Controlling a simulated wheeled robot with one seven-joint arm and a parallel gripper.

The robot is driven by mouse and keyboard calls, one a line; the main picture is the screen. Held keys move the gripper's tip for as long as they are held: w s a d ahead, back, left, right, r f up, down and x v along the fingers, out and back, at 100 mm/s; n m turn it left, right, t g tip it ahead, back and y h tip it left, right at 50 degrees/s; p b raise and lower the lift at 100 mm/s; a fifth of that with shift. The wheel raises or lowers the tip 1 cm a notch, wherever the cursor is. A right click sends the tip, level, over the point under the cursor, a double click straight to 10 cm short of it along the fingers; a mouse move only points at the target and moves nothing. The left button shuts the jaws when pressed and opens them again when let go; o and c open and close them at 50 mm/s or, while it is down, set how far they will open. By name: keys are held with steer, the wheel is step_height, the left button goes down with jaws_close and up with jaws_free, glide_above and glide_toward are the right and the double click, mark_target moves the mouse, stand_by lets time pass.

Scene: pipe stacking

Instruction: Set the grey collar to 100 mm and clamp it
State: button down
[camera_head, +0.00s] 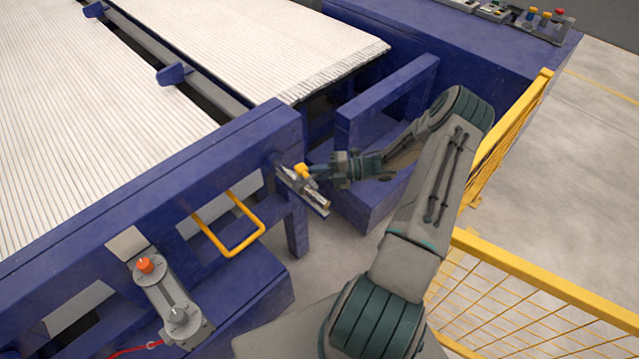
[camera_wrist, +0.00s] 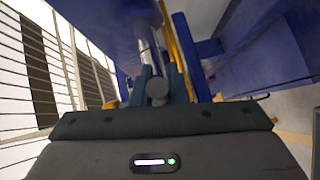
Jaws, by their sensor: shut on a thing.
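A bright metal rod (camera_head: 318,201) juts out from the end of the blue frame, tilted down to the right in the head view. The grey collar (camera_head: 292,181) appears to sit around this rod, small and partly covered. My gripper (camera_head: 308,173) reaches it from the right, its jaws shut at the collar, beside a small yellow part (camera_head: 301,169). In the wrist view my gripper (camera_wrist: 161,78) has its two dark fingers close on either side of a round grey piece (camera_wrist: 157,90). The scale marks and the collar's clamp state are too small to read.
A yellow U-shaped handle (camera_head: 237,246) hangs on the blue frame (camera_head: 215,165) left of the rod. A grey unit with an orange knob (camera_head: 145,265) stands at lower left. Yellow mesh fencing (camera_head: 540,277) borders the right. A blue open frame (camera_head: 387,100) stands behind my gripper.

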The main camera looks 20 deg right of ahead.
steer(key=c, duration=1.4)
jaws_free()
steer(key=shift+c, duration=0.2)
steer(key=shift+s+d, duration=0.1)
steer(key=shift+d, duration=0.05)
steer(key=b+v, duration=0.3)
steer(key=v, duration=1)
steer(key=shift+s+d, duration=0.25)
